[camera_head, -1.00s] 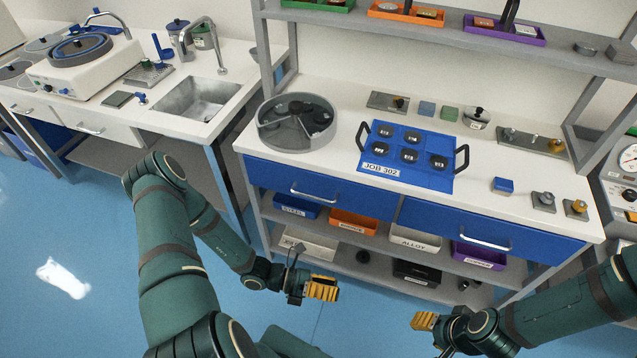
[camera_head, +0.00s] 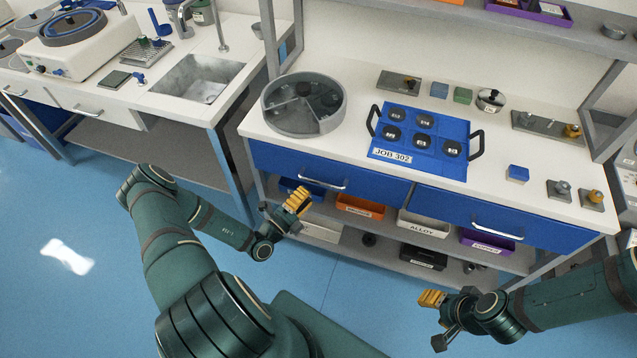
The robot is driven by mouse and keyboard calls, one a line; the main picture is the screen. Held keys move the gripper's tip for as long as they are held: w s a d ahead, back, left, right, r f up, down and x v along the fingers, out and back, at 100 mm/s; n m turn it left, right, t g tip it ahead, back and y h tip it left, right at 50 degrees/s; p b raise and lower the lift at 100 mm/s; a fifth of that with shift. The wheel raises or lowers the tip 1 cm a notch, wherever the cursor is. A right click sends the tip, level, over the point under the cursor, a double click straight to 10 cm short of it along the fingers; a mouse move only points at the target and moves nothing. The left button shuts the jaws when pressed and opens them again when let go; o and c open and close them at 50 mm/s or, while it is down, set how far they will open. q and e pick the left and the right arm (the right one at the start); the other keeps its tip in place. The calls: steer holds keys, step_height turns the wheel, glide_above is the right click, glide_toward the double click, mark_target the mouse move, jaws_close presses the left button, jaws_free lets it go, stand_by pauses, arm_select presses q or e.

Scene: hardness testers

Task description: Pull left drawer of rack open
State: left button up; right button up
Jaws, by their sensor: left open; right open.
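The rack is a white-topped bench (camera_head: 352,166) with two blue drawers side by side, both closed. The left drawer (camera_head: 372,187) has a silver bar handle (camera_head: 322,184). The right drawer (camera_head: 545,230) has a similar handle. My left gripper (camera_head: 299,201), with yellow finger pads, is open and empty. In the picture it lies just below and left of the left drawer's handle; whether it touches anything cannot be told. My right gripper (camera_head: 431,298) is open and empty, low in front of the rack's right half.
A round grey divided bowl (camera_head: 303,130) and a blue tray labelled JOB 302 (camera_head: 376,142) stand on the bench top. Labelled bins, including ALLOY (camera_head: 424,229), sit on the shelf below the drawers. A sink counter (camera_head: 138,93) is at the left. The blue floor in front is clear.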

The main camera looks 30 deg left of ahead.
mark_target(318, 182)
arm_select(q)
steer(key=x, duration=0.6)
steer(key=shift+b, duration=0.3)
jaws_close()
